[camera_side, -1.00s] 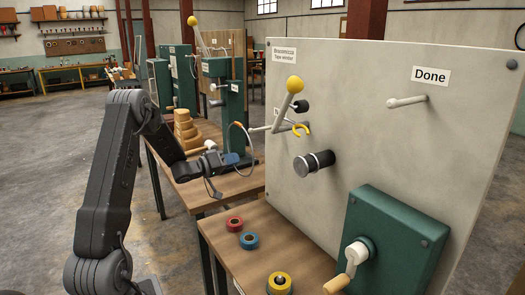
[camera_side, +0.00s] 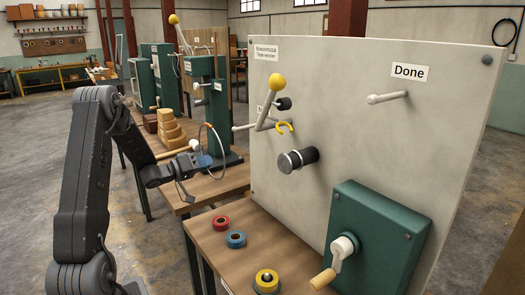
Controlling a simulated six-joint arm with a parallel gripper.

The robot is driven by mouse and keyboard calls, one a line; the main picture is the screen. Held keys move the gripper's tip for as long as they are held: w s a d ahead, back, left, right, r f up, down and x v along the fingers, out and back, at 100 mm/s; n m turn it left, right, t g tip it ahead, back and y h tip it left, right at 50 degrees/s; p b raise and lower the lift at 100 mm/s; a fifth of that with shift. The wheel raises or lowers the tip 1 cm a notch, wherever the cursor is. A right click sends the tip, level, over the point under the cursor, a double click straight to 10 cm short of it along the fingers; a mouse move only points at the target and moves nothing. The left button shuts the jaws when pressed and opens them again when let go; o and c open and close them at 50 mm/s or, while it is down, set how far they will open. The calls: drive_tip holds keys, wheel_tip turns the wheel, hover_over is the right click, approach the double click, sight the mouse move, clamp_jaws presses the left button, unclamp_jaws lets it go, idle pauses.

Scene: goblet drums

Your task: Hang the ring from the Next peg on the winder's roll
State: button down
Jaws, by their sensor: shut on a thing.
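A thin, pale hoop, the ring (camera_side: 221,143), stands upright left of the large grey panel. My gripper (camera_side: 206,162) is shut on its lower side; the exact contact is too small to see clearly. A pale peg (camera_side: 241,128) sticks out at the panel's left edge, beside a label mostly hidden by the lever; no ring shows on it. The winder's roll (camera_side: 298,160), a black cylinder with a pale band, sticks out of the panel to the right of my gripper, bare of any hoop.
The Done peg (camera_side: 388,97) is empty. A green crank box (camera_side: 385,240) is lower right. Tape rolls (camera_side: 236,239) lie on the bench.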

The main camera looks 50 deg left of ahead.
drive_tip(key=w+d, duration=0.3)
drive_tip(key=d, duration=2)
drive_tip(key=w+f, duration=0.2)
drive_tip(key=w, duration=0.6)
drive_tip(key=shift+f, duration=0.15)
drive_tip(key=shift+d, duration=0.1)
drive_tip(key=c, duration=1.1)
unclamp_jaws()
drive_tip(key=shift+s, duration=0.1)
